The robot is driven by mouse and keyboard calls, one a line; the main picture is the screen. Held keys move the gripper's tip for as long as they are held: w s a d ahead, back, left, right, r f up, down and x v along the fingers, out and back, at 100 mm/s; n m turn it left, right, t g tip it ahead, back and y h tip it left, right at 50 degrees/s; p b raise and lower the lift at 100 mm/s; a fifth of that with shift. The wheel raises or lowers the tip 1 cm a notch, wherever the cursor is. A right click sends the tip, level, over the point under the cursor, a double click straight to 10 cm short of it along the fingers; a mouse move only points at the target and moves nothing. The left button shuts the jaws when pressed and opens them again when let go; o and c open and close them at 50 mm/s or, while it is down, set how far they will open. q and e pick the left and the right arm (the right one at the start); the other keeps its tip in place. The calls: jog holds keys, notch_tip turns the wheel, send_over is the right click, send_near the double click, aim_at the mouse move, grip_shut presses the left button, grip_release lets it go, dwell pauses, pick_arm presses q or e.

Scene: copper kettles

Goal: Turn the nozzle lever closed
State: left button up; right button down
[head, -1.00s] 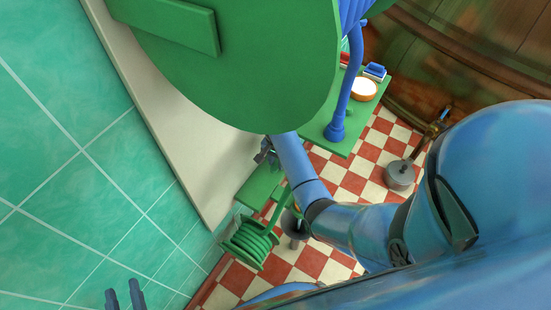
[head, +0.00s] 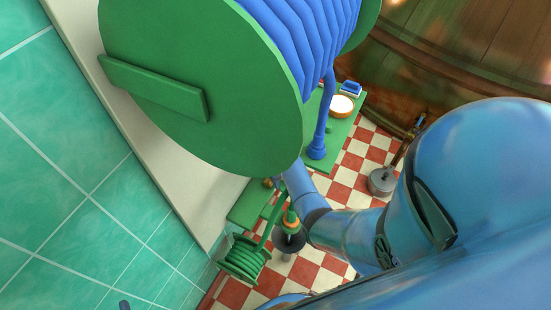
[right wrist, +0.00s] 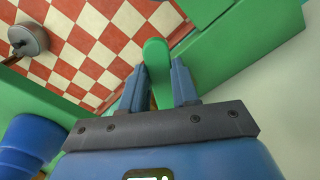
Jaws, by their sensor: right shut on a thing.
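In the right wrist view, a green round-ended bar (right wrist: 156,62), which looks like the nozzle lever, lies between the two blue fingers of my right gripper (right wrist: 158,80). The gripper is shut on it. In the head view my right gripper (head: 280,184) is small and partly covered by the big green reel, so its hold on the lever cannot be seen there. Only a dark fingertip of my left gripper (head: 124,304) shows at the bottom edge; its jaws are out of the picture.
The large green reel (head: 200,110) with blue hose (head: 290,35) fills the upper middle. A coil of green hose (head: 243,260) hangs by the tiled wall (head: 75,165). A green shelf (head: 341,128) holds a round bowl (head: 342,105). A grey weight-like thing (head: 381,182) stands on the checked floor.

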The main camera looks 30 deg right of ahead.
jog(key=shift+w+d+n, duration=0.2)
jog(key=shift+d+n, duration=0.55)
jog(key=shift+n, duration=0.4)
jog(key=shift+w+d+n, duration=0.15)
jog(key=shift+d+n, duration=0.55)
jog(key=shift+n, duration=0.5)
jog(key=shift+w+d+n, duration=0.2)
jog(key=shift+d+n, duration=0.55)
jog(key=shift+n, duration=0.4)
jog(key=c, duration=0.8)
grip_release()
jog(key=shift+c, duration=0.2)
jog(key=shift+r, duration=0.1)
notch_tip(320, 180, up, 11)
jog(key=p, duration=0.2)
jog(key=shift+f, duration=0.2)
